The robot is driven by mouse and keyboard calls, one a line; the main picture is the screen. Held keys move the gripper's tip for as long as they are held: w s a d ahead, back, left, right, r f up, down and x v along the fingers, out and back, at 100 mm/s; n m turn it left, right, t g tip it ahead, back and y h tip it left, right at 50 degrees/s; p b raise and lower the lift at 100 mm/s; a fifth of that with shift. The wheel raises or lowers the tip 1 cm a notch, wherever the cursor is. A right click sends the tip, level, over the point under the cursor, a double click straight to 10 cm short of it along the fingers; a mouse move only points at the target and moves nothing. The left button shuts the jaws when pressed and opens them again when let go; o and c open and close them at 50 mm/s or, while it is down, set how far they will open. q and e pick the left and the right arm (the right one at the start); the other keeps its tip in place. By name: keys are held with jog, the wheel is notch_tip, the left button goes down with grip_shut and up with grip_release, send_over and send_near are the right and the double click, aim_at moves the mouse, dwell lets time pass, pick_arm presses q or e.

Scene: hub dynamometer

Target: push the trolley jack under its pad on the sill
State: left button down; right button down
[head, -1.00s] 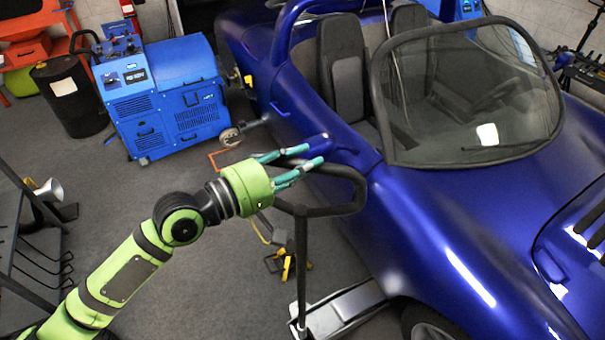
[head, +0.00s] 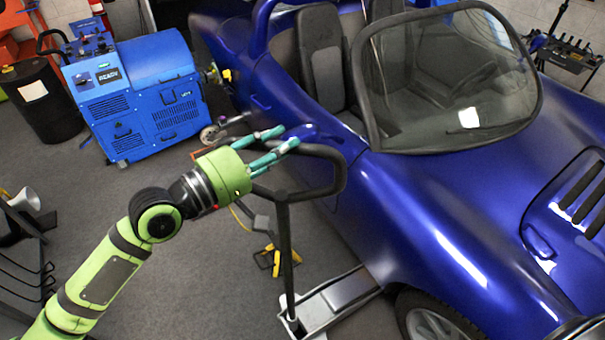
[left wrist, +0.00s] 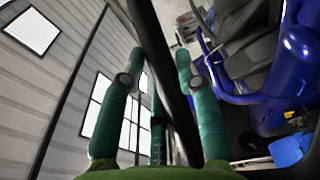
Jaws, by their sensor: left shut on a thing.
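The trolley jack (head: 335,300) lies low on the floor at the car's side, its far end close to the car's lower edge. Its post (head: 286,255) rises to a dark loop handle (head: 338,172). My left gripper (head: 283,142) is shut on the left side of this handle. In the left wrist view the dark handle bar (left wrist: 160,60) runs between the teal fingers. The blue car (head: 425,215) fills the right side. The sill and its pad cannot be made out; the car body hides them. My right gripper is not in view.
A blue dynamometer unit (head: 140,95) stands at the back left, with a black drum (head: 42,105) beside it. A yellow and black object (head: 275,260) lies on the floor left of the jack's post. A dark rack (head: 25,250) stands at the left edge.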

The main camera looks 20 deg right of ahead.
pick_arm(q)
jog(key=shift+s+f, duration=0.1)
jog(key=shift+f, duration=0.05)
jog(key=c, duration=1)
grip_release()
jog(key=shift+f, duration=0.1)
jog(key=shift+c, duration=0.2)
jog(key=shift+o, duration=0.2)
jog(key=shift+s, duration=0.1)
jog(key=shift+f, duration=0.1)
jog(key=shift+a, duration=0.1)
